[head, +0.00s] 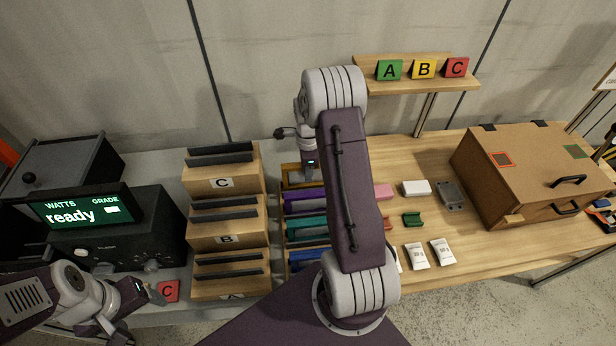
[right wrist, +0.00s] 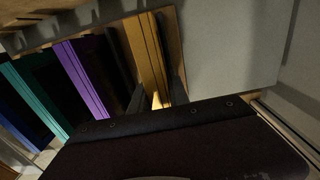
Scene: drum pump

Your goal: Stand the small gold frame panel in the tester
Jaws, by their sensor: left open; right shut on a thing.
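The small gold frame panel (right wrist: 150,55) stands upright in a wooden rack, at its right end in the right wrist view. My right gripper (right wrist: 158,98) is shut on it. In the head view my right gripper (head: 310,172) is over the rear of the rack, and little of the gold panel (head: 291,178) shows beside it. The tester (head: 120,235) is the black box at the left, its green display reading "ready". My left gripper (head: 140,297) is open and empty in front of the tester, near a red C card (head: 169,291).
The rack also holds purple (head: 302,201), teal (head: 305,227) and blue (head: 308,255) panels. Slotted wooden stands C (head: 222,182), B (head: 227,239) and A lie between tester and rack. A cardboard box (head: 530,175) and small parts are at the right.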

